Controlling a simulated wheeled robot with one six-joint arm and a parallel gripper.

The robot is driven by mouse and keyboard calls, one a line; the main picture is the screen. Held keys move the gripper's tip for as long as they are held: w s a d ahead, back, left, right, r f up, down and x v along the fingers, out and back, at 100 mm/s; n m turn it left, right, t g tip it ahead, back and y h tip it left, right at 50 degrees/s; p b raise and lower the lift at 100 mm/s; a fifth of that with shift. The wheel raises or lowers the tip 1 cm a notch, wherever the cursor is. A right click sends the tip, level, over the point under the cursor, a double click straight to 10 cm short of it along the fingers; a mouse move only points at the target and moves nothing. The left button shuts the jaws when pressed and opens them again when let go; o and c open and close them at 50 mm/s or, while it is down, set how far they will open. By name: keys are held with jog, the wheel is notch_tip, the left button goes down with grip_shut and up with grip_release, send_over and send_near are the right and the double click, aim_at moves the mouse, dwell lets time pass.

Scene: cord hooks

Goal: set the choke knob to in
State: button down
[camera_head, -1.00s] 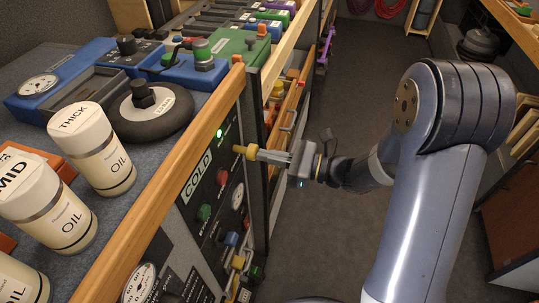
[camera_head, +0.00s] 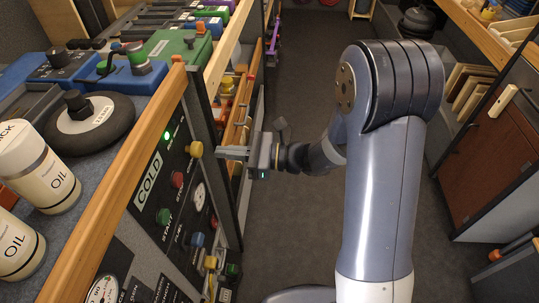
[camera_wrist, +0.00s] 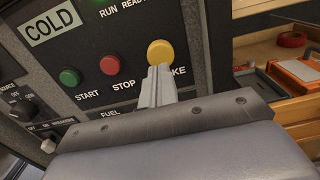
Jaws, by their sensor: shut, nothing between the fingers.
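The choke knob (camera_head: 195,149) is a round yellow knob on the dark control panel (camera_head: 176,160), at upper right of its face. In the wrist view the yellow knob (camera_wrist: 160,52) stands above a label partly hidden by my fingers, with only "KE" showing. My gripper (camera_head: 219,152) is shut and empty, its fingers pointing at the panel. In the head view a small gap shows between the fingertips and the knob. In the wrist view the fingertips (camera_wrist: 160,72) overlap the knob's lower edge; how far the knob stands out is hard to judge.
A green START button (camera_wrist: 69,77) and a red STOP button (camera_wrist: 110,65) sit left of the knob. A wooden rail (camera_head: 120,190) edges the bench above the panel, with oil bottles (camera_head: 38,168) behind it. Open floor (camera_head: 305,90) lies to the right.

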aim_at(201, 151)
jog(key=d, duration=1)
jog(key=shift+s+d, duration=0.2)
jog(key=shift+s, duration=0.15)
jog(key=a, duration=0.9)
jog(key=w+a, duration=0.1)
jog(key=a, duration=0.3)
jog(key=shift+a, duration=0.4)
jog(key=shift+f, duration=0.1)
